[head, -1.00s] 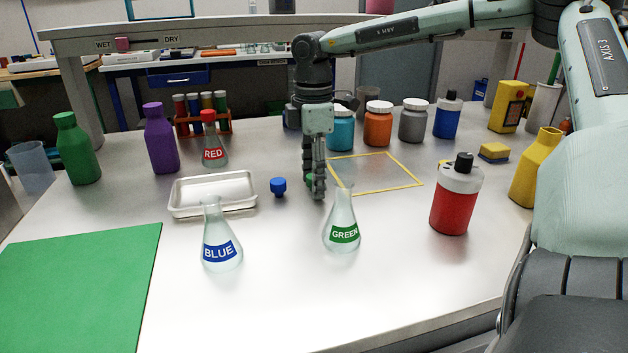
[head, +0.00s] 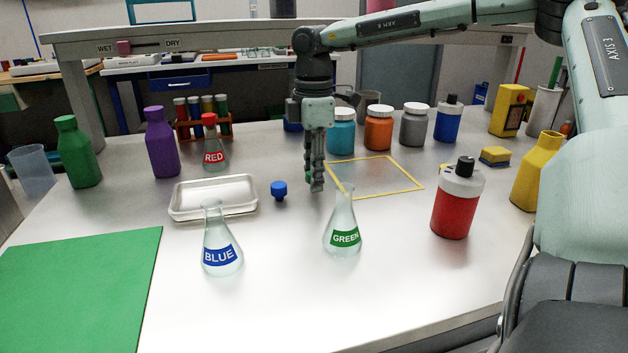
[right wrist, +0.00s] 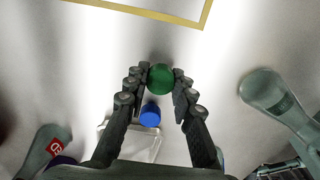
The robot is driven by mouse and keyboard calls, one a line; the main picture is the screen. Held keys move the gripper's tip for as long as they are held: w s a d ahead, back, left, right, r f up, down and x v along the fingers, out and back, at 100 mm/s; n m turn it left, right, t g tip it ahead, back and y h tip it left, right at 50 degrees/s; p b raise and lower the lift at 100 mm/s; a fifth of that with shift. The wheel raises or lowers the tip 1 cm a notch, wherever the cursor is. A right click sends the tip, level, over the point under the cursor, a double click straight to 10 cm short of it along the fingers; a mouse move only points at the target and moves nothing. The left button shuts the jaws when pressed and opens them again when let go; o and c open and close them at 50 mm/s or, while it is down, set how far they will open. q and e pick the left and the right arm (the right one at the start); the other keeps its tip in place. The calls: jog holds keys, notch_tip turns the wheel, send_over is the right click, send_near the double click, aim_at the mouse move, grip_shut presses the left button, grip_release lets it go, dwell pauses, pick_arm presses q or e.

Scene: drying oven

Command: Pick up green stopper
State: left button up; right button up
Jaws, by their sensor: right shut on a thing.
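The green stopper (right wrist: 161,78) sits between the fingertips of my right gripper (right wrist: 160,80) in the right wrist view, and the gripper is shut on it. In the head view the right gripper (head: 316,184) points down a little above the table, behind the flask labelled GREEN (head: 344,228). Only a sliver of green shows beside its fingers there. The GREEN flask is upright and has no stopper in its mouth.
A blue stopper (head: 279,190) stands on the table left of the gripper, beside a white tray (head: 213,214). The BLUE flask (head: 220,242) stands in front. A yellow square outline (head: 400,170) lies to the right. A red bottle (head: 456,205) stands farther right.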

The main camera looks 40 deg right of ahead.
jog(key=r, duration=0.3)
jog(key=shift+a, duration=0.3)
pick_arm(q)
jog(key=v, duration=0.1)
jog(key=b+v, duration=0.1)
jog(key=v, duration=0.1)
jog(key=shift+a+r, duration=0.35)
jog(key=shift+r, duration=0.05)
pick_arm(e)
jog(key=a+r, duration=0.6)
jog(key=a, duration=0.5)
jog(key=shift+w+r, duration=0.2)
jog(key=shift+r, duration=0.05)
pick_arm(q)
jog(key=shift+s, duration=0.1)
